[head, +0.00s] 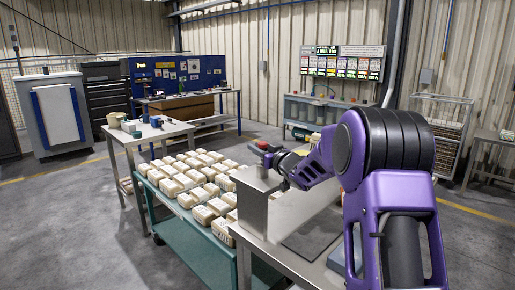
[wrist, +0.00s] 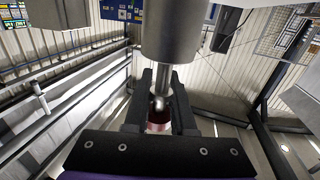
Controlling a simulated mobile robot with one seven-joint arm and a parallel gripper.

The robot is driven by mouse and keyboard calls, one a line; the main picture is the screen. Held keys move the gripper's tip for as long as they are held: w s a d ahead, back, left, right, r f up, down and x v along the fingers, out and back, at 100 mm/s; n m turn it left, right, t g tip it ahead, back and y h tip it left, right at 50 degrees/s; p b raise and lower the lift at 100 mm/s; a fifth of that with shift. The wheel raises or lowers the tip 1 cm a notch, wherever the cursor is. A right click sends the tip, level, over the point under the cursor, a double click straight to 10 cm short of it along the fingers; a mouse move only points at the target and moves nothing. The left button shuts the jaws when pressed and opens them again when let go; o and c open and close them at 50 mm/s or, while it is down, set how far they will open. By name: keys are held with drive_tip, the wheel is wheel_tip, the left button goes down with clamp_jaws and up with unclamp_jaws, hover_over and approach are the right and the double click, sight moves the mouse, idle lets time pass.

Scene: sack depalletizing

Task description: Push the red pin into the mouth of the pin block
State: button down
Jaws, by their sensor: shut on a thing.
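My gripper (head: 270,153) is at the end of my purple arm, above the grey metal block (head: 254,206) on the bench. In the wrist view its two dark fingers (wrist: 162,105) stand close on either side of a red piece (wrist: 158,127), which I take for the red pin. A small red spot, likely the same pin (head: 262,144), shows at the gripper's tip in the head view. A grey cylinder (wrist: 170,32) with a thin bright stem fills the top of the wrist view between the fingers. The pin block's mouth cannot be made out.
A green cart (head: 185,238) loaded with many pale sacks (head: 190,180) stands left of the metal bench (head: 322,215). A dark flat plate (head: 312,238) lies on the bench. A small table (head: 145,134) with boxes stands further left. Grey floor is open at the left.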

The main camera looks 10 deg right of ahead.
drive_tip(key=shift+f+b, duration=0.75)
drive_tip(key=shift+f, duration=0.35)
drive_tip(key=c, duration=0.7)
unclamp_jaws()
drive_tip(key=v, duration=1.7)
drive_tip(key=shift+s+d, duration=0.1)
drive_tip(key=shift+s, duration=0.1)
